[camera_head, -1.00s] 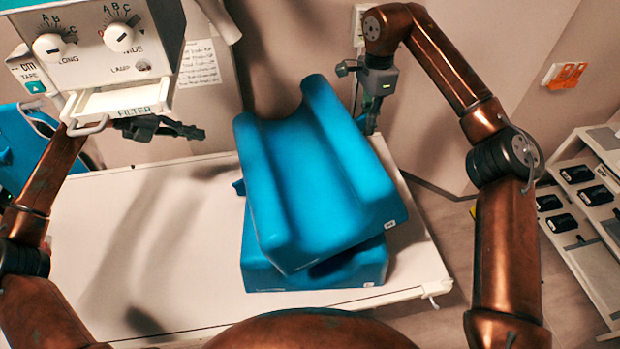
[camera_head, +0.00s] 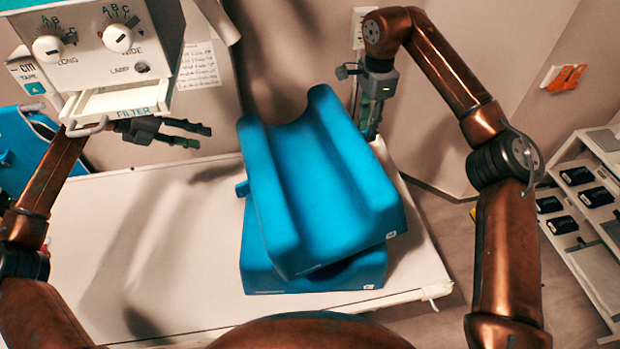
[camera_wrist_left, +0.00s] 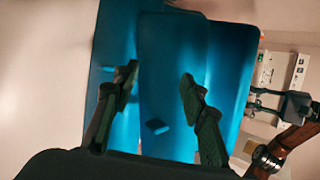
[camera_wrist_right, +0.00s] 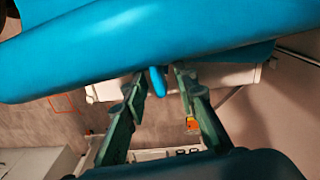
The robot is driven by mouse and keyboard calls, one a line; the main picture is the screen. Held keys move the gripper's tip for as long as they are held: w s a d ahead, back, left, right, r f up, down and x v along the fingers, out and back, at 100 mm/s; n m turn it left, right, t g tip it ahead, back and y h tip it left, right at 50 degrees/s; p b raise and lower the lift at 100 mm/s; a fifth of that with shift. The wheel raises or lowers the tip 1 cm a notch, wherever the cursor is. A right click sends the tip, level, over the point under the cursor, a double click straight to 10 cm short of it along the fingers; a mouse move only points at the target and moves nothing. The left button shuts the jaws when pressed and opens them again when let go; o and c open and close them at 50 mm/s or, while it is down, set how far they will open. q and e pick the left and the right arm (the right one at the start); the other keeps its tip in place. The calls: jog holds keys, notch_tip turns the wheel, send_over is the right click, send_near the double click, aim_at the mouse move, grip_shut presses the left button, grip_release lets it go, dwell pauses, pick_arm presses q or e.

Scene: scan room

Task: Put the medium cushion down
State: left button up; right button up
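A blue cushion with a trough along its middle (camera_head: 330,190), apparently the medium cushion, lies on top of another blue cushion (camera_head: 270,278) on the white table. It sits slightly turned relative to the lower one. My left gripper (camera_head: 205,136) is open and empty, left of the cushion and apart from it; the left wrist view shows its spread fingers (camera_wrist_left: 158,80) with a small blue tab (camera_wrist_left: 157,126) beyond. My right gripper (camera_head: 372,118) is at the cushion's far right side. In the right wrist view its fingers (camera_wrist_right: 163,72) are apart, with a blue tab (camera_wrist_right: 157,82) between them.
The white table (camera_head: 110,250) is clear left of the cushions. A white and teal machine (camera_head: 110,50) with knobs and a filter drawer hangs over its far left. A shelf unit (camera_head: 590,210) with black items stands to the right.

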pick_arm(q)
jog(key=shift+o, duration=0.4)
pick_arm(e)
jog(key=shift+a, duration=0.1)
pick_arm(q)
jog(key=v, duration=1.2)
pick_arm(e)
jog(key=o, duration=0.8)
jog(key=shift+r, duration=0.15)
notch_tip(320, 180, up, 12)
jog(key=shift+w+f, duration=0.1)
jog(key=shift+w, duration=0.05)
